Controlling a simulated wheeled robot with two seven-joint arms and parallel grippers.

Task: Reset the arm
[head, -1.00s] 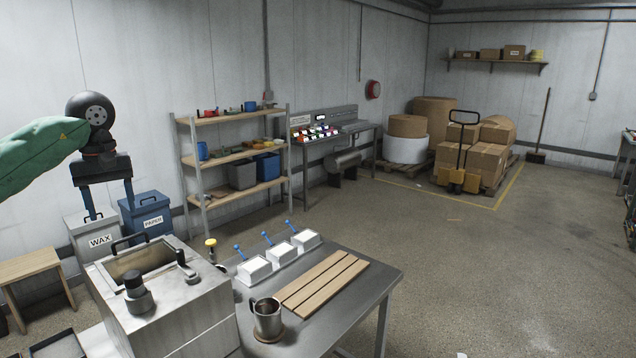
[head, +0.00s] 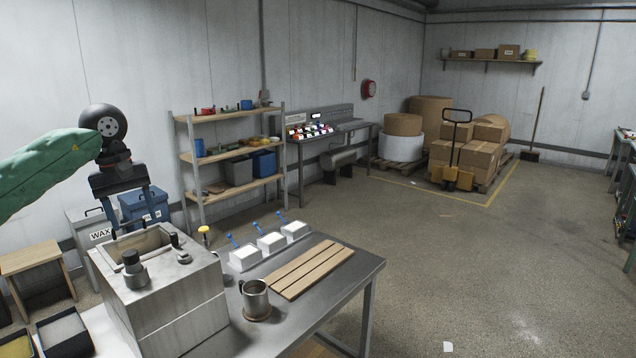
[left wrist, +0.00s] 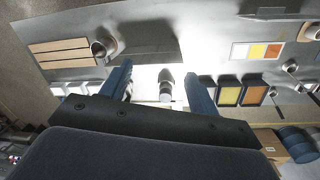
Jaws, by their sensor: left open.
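My left gripper (head: 136,220) hangs from the green-sleeved arm at the left of the head view, its two blue fingers pointing down and spread apart. Nothing is between them. In the head view it appears above the back of the metal wax machine (head: 165,300), in front of the blue paper bin; the exact gap cannot be told. In the left wrist view the fingers (left wrist: 158,75) are apart, with a grey knob (left wrist: 166,88) seen beyond and between them. My right gripper is in neither view.
A metal table (head: 350,280) carries wooden slats (head: 310,270), a steel mug (head: 256,300) and white boxes with blue handles (head: 270,243). Dark trays (head: 65,333) lie at lower left. A shelf rack (head: 188,185) stands behind. Open floor lies right.

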